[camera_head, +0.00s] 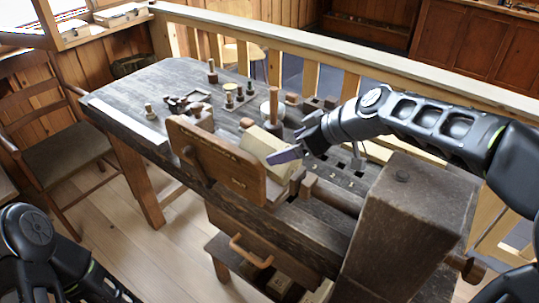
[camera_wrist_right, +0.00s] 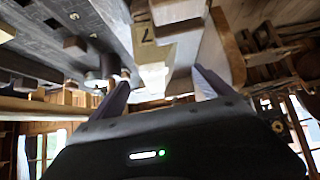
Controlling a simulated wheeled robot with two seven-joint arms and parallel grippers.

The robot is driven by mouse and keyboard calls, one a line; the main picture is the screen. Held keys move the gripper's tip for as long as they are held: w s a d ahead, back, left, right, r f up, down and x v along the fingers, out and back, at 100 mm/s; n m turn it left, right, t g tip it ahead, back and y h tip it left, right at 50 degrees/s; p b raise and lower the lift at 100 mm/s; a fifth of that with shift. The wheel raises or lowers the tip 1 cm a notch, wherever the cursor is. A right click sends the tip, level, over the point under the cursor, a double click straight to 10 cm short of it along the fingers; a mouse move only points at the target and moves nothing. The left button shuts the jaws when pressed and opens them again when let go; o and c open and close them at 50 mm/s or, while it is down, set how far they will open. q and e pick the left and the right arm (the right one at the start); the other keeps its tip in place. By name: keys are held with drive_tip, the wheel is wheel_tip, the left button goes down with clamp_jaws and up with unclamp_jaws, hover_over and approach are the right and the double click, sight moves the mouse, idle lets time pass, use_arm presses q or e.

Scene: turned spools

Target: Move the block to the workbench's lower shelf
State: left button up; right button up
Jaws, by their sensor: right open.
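A pale yellowish block (camera_head: 262,143) sits tilted on the workbench (camera_head: 160,85), behind the upright brown wooden board of the vise. In the right wrist view, a pale block (camera_wrist_right: 152,55) shows just beyond the fingers. My right gripper (camera_head: 297,138) is open, its fingers at the block's right end; whether they touch it I cannot tell. It also shows in the wrist view (camera_wrist_right: 160,80), nothing clearly held. The lower shelf (camera_head: 222,247) shows partly under the bench, below a drawer with a wooden handle. Only part of my left arm shows at lower left; its gripper is out of view.
Several turned pieces and spools (camera_head: 230,97) stand on the bench top. The vise board (camera_head: 215,160) and a large dark wooden post (camera_head: 405,215) rise at the front. A chair (camera_head: 65,155) stands left; a railing runs behind.

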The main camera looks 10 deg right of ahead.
drive_tip(key=shift+x, duration=1.4)
drive_tip(key=x, duration=0.4)
drive_tip(key=shift+d+f+p, duration=0.2)
drive_tip(key=shift+f+p, duration=0.1)
drive_tip(key=shift+p, duration=0.1)
drive_tip(key=shift+w+a+f, duration=0.2)
drive_tip(key=shift+w+f, duration=0.1)
drive_tip(key=shift+f, duration=0.05)
drive_tip(key=shift+c, duration=0.2)
